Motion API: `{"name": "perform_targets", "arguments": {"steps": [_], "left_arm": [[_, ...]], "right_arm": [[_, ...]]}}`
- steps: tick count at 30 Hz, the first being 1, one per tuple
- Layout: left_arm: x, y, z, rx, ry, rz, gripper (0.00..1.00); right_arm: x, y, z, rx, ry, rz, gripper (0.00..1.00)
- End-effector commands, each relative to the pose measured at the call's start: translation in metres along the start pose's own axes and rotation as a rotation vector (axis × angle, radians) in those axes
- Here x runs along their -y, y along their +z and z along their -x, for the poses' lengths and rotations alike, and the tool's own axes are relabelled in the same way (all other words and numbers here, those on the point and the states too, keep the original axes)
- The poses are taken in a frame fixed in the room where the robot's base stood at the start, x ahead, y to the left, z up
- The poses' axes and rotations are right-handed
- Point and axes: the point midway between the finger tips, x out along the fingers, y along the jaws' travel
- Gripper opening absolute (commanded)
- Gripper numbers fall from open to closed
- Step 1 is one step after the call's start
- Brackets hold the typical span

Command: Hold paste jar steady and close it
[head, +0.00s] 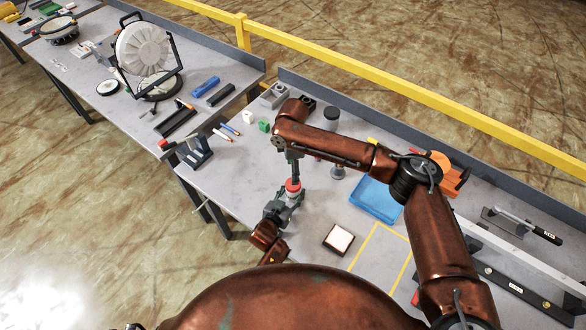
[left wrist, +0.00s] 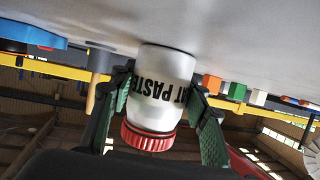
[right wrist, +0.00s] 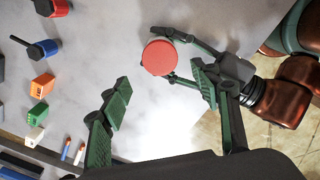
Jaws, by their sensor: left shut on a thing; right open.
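The paste jar is white with dark lettering and stands on the table in the left wrist view (left wrist: 168,80), which shows it upside down. A red ridged lid (left wrist: 148,137) sits on its mouth; I cannot tell how tight it is. My left gripper (head: 283,203) is shut on the jar's body, one green pad on each side. My right gripper (head: 293,180) points down just above the red lid (head: 292,186). In the right wrist view its two green pads (right wrist: 160,98) are wide apart and empty, with the lid (right wrist: 159,58) beyond them, nearer the upper edge.
A blue tray (head: 376,200) lies right of the jar, and a small box with a white top (head: 339,239) lies in front. Small green (head: 264,126) and white (head: 248,116) blocks and markers lie behind left. A grey lip edges the table's back.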

Motion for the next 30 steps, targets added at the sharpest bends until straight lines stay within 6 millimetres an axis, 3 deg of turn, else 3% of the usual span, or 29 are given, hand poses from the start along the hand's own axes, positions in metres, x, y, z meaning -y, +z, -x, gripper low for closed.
{"name": "perform_targets", "arguments": {"steps": [8,21,30], "left_arm": [[0.0,0.001,0.0,0.002,0.0,0.001,0.0],[0.0,0.001,0.0,0.002,0.0,0.001,0.0],[0.0,0.001,0.0,0.002,0.0,0.001,0.0]], "right_arm": [[0.0,0.0,-0.012,0.0,-0.001,-0.003,0.57],[0.0,0.001,-0.072,0.001,0.0,-0.004,0.57],[-0.001,0.0,-0.08,-0.001,0.001,-0.004,0.57]]}}
